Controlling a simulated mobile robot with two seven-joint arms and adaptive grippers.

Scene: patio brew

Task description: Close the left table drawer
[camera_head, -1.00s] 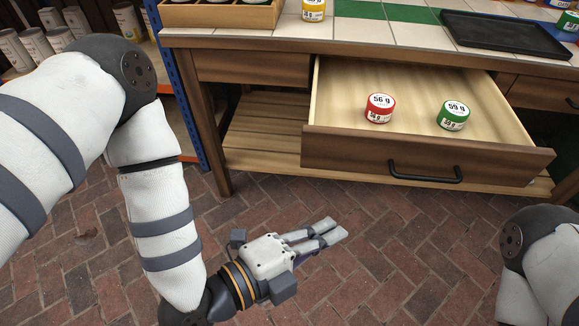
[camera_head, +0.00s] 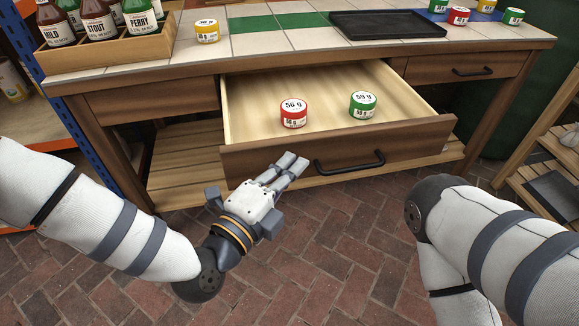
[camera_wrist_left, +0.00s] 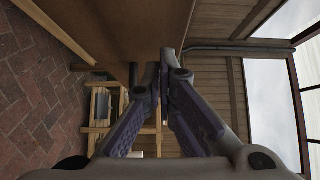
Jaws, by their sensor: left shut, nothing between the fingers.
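The left table drawer (camera_head: 240,162) is pulled well open in the head view, with a black bar handle (camera_head: 349,163) on its brown front. A red jar (camera_head: 293,114) and a green jar (camera_head: 363,105) stand inside it. My left gripper (camera_head: 292,165) is shut and empty, just in front of the drawer front and left of the handle. Whether its fingertips touch the front I cannot tell. In the left wrist view the shut fingers (camera_wrist_left: 160,75) lie close along a brown wooden panel (camera_wrist_left: 125,25). My right gripper is out of view; only my right arm shows.
The tiled table top holds a wooden crate of bottles (camera_head: 104,52), a yellow jar (camera_head: 206,31), a black tray (camera_head: 388,24) and several jars at the right. The right drawer (camera_head: 467,67) is shut. Brick floor in front is clear.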

